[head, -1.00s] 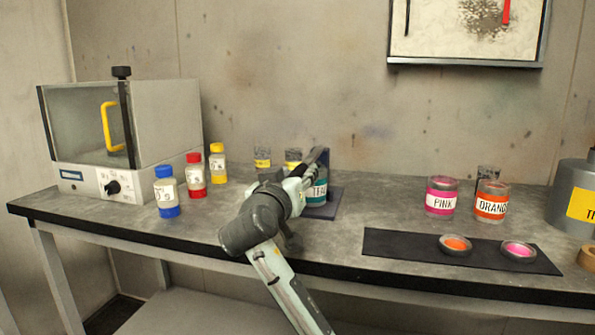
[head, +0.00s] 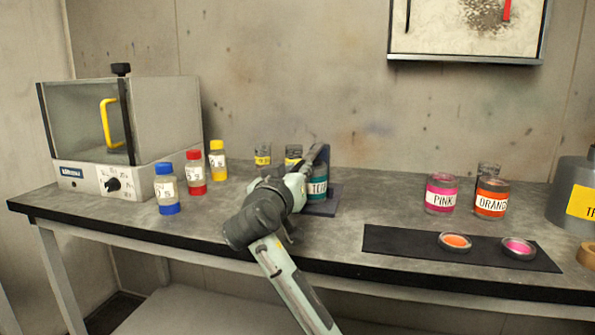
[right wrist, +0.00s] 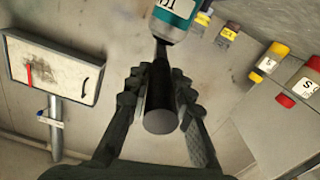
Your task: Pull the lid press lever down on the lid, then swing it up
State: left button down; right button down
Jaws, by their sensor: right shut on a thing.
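The lid press stands on the bench with a dark upright post (head: 325,165) and dark base plate (head: 326,206). A teal-labelled jar (head: 317,187) stands upright on the base, partly hidden by my right gripper. The press lever (head: 313,156) slopes from the post top down toward my right gripper (head: 298,178). In the right wrist view, the fingers of my right gripper (right wrist: 160,92) are shut around the lever's dark round handle (right wrist: 160,118). The teal jar (right wrist: 175,15) shows beyond it. Contact between press and lid is hidden. My left gripper is out of view.
Blue (head: 167,188), red (head: 195,172) and yellow (head: 217,160) capped bottles stand left, beside a grey cabinet (head: 165,115). Right are pink (head: 441,194) and orange (head: 491,198) jars, and a dark mat (head: 395,243) with two lids. Bench between press and mat is clear.

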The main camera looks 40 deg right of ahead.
jog(key=shift+w+d+r+g+y, duration=0.1)
jog(key=shift+r+g+y, duration=0.45)
jog(key=shift+r, duration=1.15)
jog(key=c, duration=1.3)
grip_release()
jog(key=v, duration=1.2)
